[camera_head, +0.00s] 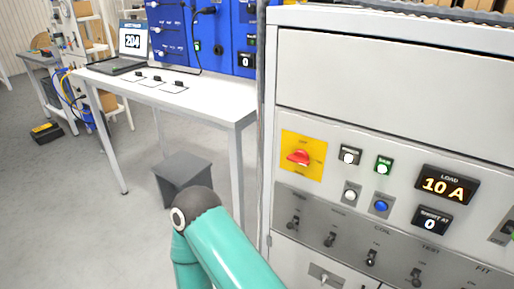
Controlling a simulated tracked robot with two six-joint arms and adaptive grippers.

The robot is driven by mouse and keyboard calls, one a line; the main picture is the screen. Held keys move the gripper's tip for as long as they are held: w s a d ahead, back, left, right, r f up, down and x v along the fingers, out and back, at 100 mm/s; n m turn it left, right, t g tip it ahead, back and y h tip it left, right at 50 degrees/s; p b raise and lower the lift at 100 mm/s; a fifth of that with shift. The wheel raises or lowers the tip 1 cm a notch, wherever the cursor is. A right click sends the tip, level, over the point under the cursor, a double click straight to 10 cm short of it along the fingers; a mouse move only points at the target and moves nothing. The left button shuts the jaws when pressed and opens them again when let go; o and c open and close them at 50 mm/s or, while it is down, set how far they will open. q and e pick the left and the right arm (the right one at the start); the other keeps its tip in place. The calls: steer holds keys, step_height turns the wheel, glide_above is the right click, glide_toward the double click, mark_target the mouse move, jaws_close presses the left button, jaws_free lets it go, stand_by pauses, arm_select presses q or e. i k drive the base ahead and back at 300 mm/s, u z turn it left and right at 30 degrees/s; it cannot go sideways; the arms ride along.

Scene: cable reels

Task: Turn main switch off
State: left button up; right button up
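The main switch (299,157) is a red rotary knob on a yellow square plate (316,142), at the upper left of the grey cabinet's front panel. Its red handle looks roughly level; the lettering around it is too small to read. One of my teal arms rises from the bottom middle, below and left of the switch and apart from it in the picture. Neither of my grippers shows in the head view, so nothing is seen touching the switch.
Right of the switch are push buttons, with a green one (383,165) and a blue one (381,206), and a display (445,186) reading 10 A. Toggle switches line the panel below. A white table (205,99) with a laptop (131,43) stands left, a grey stool (183,172) beneath.

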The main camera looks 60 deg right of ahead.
mark_target(300, 156)
steer(key=u, duration=0.35)
steer(key=i, duration=0.5)
steer(key=z, duration=1.35)
steer(key=i, duration=0.15)
steer(key=z, duration=2.1)
steer(key=i, duration=0.6)
steer(key=u, duration=0.15)
steer(key=k, duration=0.6)
steer(key=z, duration=0.15)
steer(key=i, duration=0.5)
steer(key=z, duration=0.05)
